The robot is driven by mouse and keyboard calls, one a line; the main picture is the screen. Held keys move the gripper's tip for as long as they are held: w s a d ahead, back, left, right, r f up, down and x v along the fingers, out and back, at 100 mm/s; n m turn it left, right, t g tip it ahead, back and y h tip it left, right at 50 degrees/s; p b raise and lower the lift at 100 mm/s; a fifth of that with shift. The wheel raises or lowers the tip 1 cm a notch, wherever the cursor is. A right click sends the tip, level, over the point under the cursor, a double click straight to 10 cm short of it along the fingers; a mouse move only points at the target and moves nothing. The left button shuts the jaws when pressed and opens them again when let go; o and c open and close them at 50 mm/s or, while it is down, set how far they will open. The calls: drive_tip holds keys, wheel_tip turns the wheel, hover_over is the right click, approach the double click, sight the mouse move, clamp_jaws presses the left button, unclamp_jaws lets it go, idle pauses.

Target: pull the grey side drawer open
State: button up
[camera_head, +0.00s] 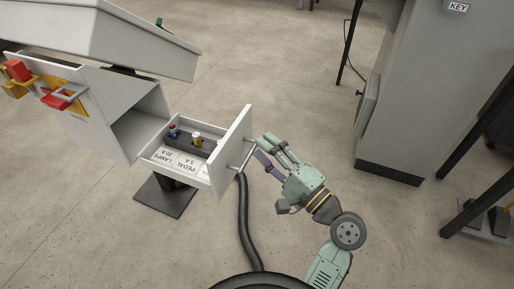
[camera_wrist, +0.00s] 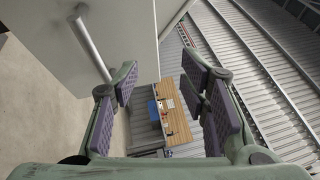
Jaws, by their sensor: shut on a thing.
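The grey side drawer (camera_head: 229,160) is pulled well out of the grey cabinet (camera_head: 140,120) in the head view. Its inside shows white labels and a dark block with red-and-blue and yellow-topped parts. A bar handle (camera_head: 247,158) stands out from its front panel. My gripper (camera_head: 259,148) is at the handle, to the right of the panel, and is shut on it. In the wrist view, the handle (camera_wrist: 90,43) runs down to the left finger of my gripper (camera_wrist: 165,88). The exact contact between pads and bar is hard to see.
A sloped console top (camera_head: 110,40) overhangs the cabinet, with red and yellow parts (camera_head: 40,85) at its left. A grey cabinet marked KEY (camera_head: 415,100) stands at the right. A black hose (camera_head: 244,220) hangs below the drawer. Open floor lies between the cabinets.

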drive_tip(key=shift+s+d+f, duration=0.55)
drive_tip(key=shift+s+d, duration=0.25)
drive_tip(key=shift+s, duration=0.05)
drive_tip(key=shift+s+d+f, duration=0.55)
drive_tip(key=shift+s+d, duration=0.2)
drive_tip(key=shift+s, duration=0.05)
